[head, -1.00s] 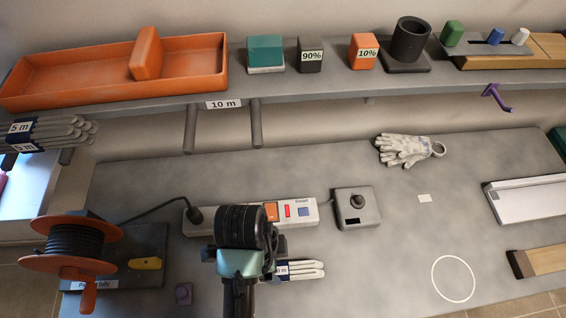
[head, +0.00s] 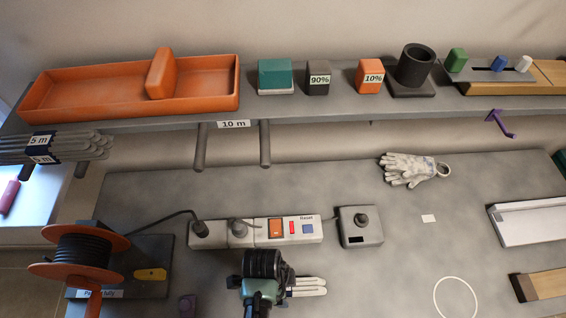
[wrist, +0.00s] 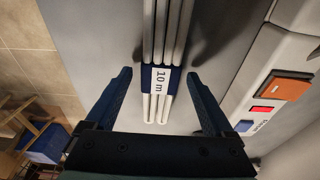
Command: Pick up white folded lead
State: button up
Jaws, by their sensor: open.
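The white folded lead (head: 307,287) lies on the grey bench in front of the power strip, partly hidden by my gripper in the head view. In the wrist view the folded lead (wrist: 167,45) shows as several pale parallel strands with a navy band and a "10 m" label. My gripper (wrist: 159,75) is open, with one blue finger on each side of the banded part. The lead lies between the fingers in the picture, and I see a gap on both sides. My gripper (head: 262,290) also shows in the head view, above the bench.
A power strip (head: 262,232) with a switch and reset button lies just behind the lead. A grey control box (head: 359,228) stands to its right. An orange cable reel (head: 80,255) is at left, with white gloves (head: 412,168) at back right. The bench's right middle is mostly clear.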

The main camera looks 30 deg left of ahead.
jog(key=shift+f, duration=0.5)
grip_shut()
